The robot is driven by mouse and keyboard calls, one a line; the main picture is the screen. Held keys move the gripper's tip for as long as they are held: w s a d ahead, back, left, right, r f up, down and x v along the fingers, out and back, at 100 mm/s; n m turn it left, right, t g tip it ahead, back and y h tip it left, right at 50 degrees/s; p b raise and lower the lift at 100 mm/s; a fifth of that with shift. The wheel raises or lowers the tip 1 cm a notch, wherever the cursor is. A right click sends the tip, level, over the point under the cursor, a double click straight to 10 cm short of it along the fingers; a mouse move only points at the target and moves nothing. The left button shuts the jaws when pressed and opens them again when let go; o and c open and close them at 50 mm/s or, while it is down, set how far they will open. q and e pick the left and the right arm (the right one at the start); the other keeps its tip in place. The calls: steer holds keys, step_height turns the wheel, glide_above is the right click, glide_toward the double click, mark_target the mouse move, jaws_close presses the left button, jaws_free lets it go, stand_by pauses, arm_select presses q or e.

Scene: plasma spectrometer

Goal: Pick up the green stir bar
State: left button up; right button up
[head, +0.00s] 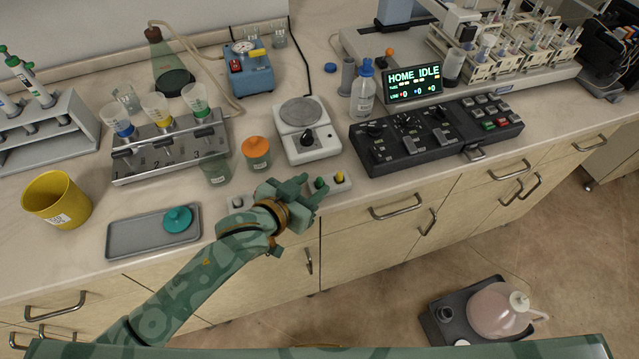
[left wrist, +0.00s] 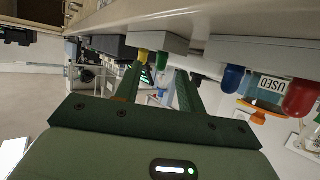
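The green stir bar (head: 320,183) stands upright in a low grey holder (head: 345,187) at the counter's front edge, beside a yellow one (head: 340,177). My left gripper (head: 308,190) is at the holder, just left of the green bar in the head view. In the left wrist view the picture is turned over, and the green stir bar (left wrist: 162,60) shows between the tips of my spread left fingers (left wrist: 158,72). The fingers look apart from it. The yellow bar (left wrist: 142,55) is close to one fingertip. My right gripper is not in view.
Behind the holder stand a white stirrer (head: 312,142), an orange-lidded jar (head: 257,153) and a black control panel (head: 435,133). A grey tray (head: 135,238) lies left.

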arm_select(q)
steer(key=shift+x, duration=0.85)
steer(key=shift+s+a, duration=0.1)
jaws_close()
